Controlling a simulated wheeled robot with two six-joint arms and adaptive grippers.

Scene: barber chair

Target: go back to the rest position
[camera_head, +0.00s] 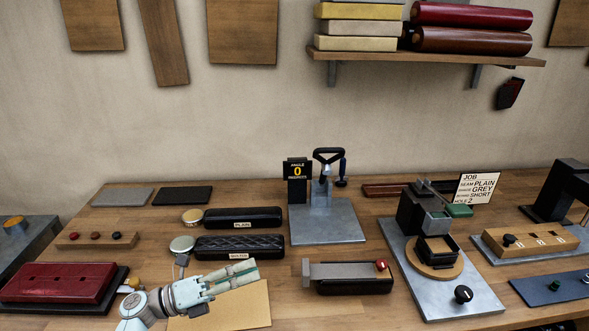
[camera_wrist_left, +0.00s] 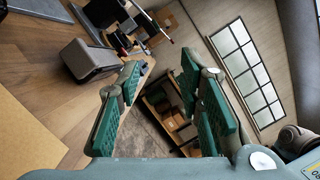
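My left gripper (camera_head: 250,271) is over the front left of the wooden workbench (camera_head: 150,262), its fingers pointing right, above a tan sheet (camera_head: 248,310). In the left wrist view my left gripper (camera_wrist_left: 160,78) has its green-padded fingers apart with nothing between them. The tan sheet also shows at the left edge of that view (camera_wrist_left: 25,140). My right gripper is in neither view.
A red case (camera_head: 60,282) on a black tray lies left of my left gripper, and a dark box with a grey lid (camera_head: 340,272) lies right. Behind stand two black cases (camera_head: 240,246), a clamp stand (camera_head: 325,220) and a metal-plate fixture (camera_head: 440,285). A shelf (camera_head: 430,57) hangs above.

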